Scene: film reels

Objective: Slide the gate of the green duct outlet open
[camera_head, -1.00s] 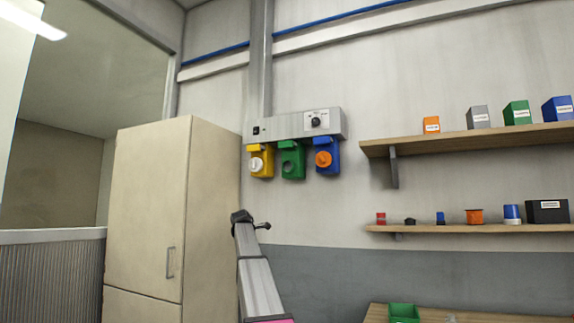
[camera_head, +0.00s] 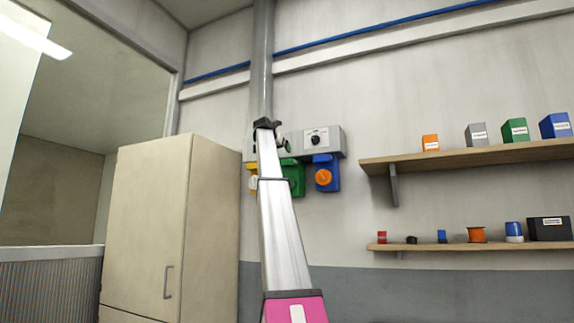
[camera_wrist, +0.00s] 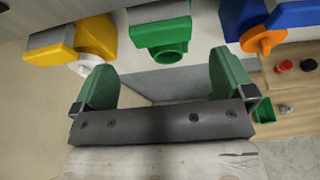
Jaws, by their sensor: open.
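The green duct outlet (camera_head: 298,180) is on the wall between the yellow and blue ones, partly hidden by my arm in the head view. In the wrist view the green outlet (camera_wrist: 160,32) shows its round, open-looking spout and a grey plate along its top. I cannot tell which part is the gate or how it stands. My gripper (camera_wrist: 162,62) is open and empty, its two green fingers spread below and either side of the green spout, apparently not touching it. In the head view my gripper (camera_head: 268,126) covers part of the grey panel.
The yellow outlet (camera_wrist: 95,38) with a white cap is to the left, the blue outlet (camera_head: 321,160) with an orange cap to the right. A grey panel (camera_head: 335,140) sits above. Shelves (camera_head: 480,152) stand right, a beige cabinet (camera_head: 160,220) left.

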